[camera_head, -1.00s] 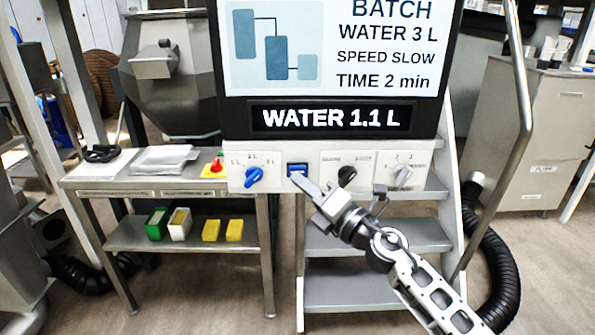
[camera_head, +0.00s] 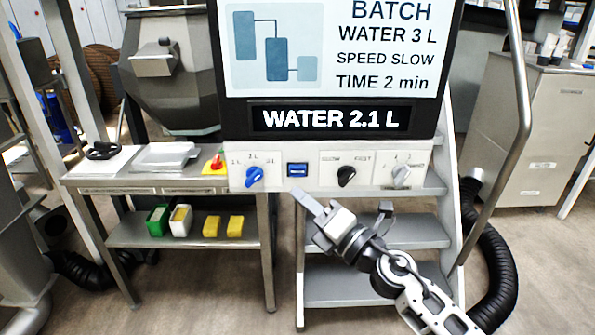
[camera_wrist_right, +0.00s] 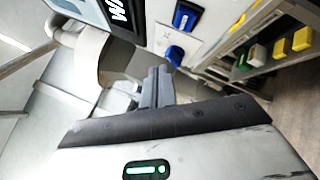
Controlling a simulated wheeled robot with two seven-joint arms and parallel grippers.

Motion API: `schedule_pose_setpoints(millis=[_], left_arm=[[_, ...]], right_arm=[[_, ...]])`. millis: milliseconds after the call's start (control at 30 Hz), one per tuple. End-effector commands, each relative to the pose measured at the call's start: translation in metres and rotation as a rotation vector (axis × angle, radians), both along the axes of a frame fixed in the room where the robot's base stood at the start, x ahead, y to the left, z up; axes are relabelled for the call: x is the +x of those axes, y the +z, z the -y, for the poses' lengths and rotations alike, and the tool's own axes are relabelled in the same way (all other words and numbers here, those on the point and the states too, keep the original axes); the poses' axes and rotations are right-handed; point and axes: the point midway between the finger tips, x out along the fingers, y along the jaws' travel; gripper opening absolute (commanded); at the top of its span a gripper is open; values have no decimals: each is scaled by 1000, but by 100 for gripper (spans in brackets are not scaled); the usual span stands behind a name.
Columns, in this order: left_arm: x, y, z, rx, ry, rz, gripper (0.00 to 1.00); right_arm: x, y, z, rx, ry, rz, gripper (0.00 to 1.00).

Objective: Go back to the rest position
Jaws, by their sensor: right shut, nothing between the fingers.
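My right gripper (camera_head: 308,202) is shut and empty. It is below and slightly right of the blue push button (camera_head: 297,170) on the white control panel (camera_head: 318,177), apart from it. The blue rotary knob (camera_head: 254,176) is left of the button, and a black knob (camera_head: 346,176) and a grey knob (camera_head: 401,176) are to the right. In the right wrist view, the closed fingers (camera_wrist_right: 158,86) point toward the panel, with two blue controls close by. The display above the panel reads WATER 2.1 L under a batch sheet. My left gripper is out of view.
Metal steps (camera_head: 400,235) stand behind my right arm. A steel table (camera_head: 130,180) at left carries a red emergency button (camera_head: 216,163); its lower shelf holds yellow blocks and small green and white bins. A black hose (camera_head: 497,270) and a handrail are at right.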

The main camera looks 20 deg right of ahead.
Motion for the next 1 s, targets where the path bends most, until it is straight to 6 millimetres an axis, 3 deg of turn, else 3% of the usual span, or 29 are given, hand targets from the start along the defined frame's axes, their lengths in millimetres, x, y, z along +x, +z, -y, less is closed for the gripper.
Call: schedule_pose_setpoints(millis=[333, 467, 567, 700, 800, 900, 1000], left_arm=[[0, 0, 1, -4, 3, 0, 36], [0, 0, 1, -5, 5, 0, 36], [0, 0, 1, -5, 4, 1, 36], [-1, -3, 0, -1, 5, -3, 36], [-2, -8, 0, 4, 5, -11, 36], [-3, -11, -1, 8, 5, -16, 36], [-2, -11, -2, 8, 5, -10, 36]], right_arm=[[0, -1, 0, 9, -1, -7, 0], [-12, -23, 2, 177, -11, -113, 0], [-35, -64, 7, 485, -54, -316, 0], [-90, -147, 14, 1028, -197, -693, 0], [-134, -197, 9, 1349, -320, -922, 0], [-176, -232, 0, 1588, -432, -1096, 0], [-206, -251, -9, 1746, -514, -1211, 0]])
